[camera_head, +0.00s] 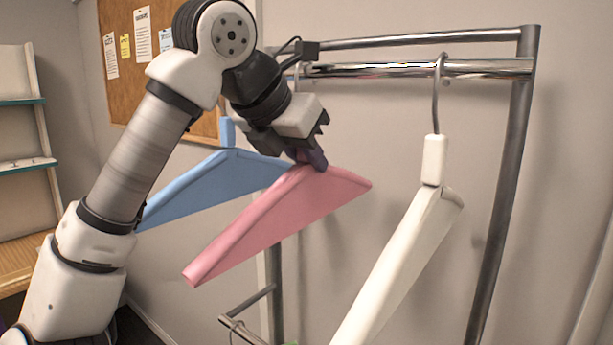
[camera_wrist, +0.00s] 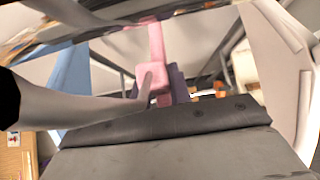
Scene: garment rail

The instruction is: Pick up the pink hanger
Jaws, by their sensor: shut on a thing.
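The pink hanger (camera_head: 275,217) hangs tilted near the middle of the head view, its left end lower and nearer. My gripper (camera_head: 313,160) is at the top of it, just under the rail, and is shut on its upper middle part. The pink hanger also shows in the wrist view (camera_wrist: 157,45), running away from between the fingers of my gripper (camera_wrist: 165,85). The hook of the pink hanger is hidden behind my gripper, so I cannot tell whether it touches the rail.
A blue hanger (camera_head: 210,183) is behind and left of the pink one. A white hanger (camera_head: 398,262) hangs on the metal rail (camera_head: 490,68) at right. The rack's upright post (camera_head: 502,190) stands farther right. A shelf unit (camera_head: 22,140) and a corkboard (camera_head: 122,75) are at left.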

